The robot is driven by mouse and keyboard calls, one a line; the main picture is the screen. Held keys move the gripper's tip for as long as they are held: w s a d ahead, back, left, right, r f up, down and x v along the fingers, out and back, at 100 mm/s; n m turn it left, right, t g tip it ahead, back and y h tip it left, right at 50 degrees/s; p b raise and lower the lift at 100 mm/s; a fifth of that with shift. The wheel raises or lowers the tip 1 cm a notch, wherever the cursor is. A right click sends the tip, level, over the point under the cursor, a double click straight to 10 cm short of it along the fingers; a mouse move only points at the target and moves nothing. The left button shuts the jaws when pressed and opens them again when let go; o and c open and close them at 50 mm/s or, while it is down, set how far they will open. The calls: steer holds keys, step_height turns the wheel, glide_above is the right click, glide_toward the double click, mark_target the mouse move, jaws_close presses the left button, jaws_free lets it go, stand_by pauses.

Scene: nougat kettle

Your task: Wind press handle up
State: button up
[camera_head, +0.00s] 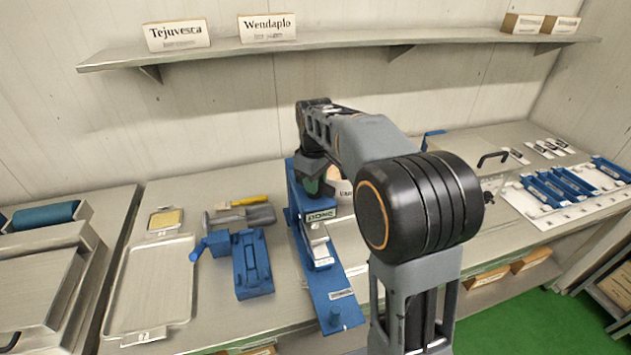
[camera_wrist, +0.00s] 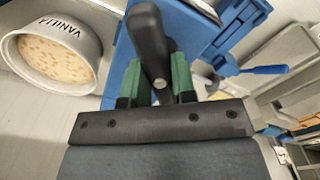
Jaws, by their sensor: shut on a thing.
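The press (camera_head: 322,275) is a tall blue frame on a blue base plate, standing on the bench in the middle of the head view. It has a pale labelled block at its front. My gripper (camera_head: 318,180) is at the top of the press, partly hidden by my arm. In the wrist view, my gripper (camera_wrist: 160,82) has its green finger pads shut on the black press handle (camera_wrist: 148,32), which sits between them. The blue press body (camera_wrist: 185,30) shows behind the handle. In the head view, the handle is hidden by my gripper and arm.
A blue cranked device (camera_head: 250,265) and a metal tray (camera_head: 150,290) lie left of the press. A bowl marked VANILIA (camera_wrist: 62,48) stands close beside it. A white board (camera_head: 560,200) with blue parts is at right. A shelf (camera_head: 350,45) runs along the wall above.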

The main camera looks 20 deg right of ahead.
steer(key=shift+n, duration=0.4)
jaws_close()
steer(key=shift+n, duration=2)
steer(key=shift+n+p, duration=0.4)
steer(key=shift+n, duration=7)
steer(key=o, duration=1)
jaws_free()
steer(key=shift+c, duration=0.2)
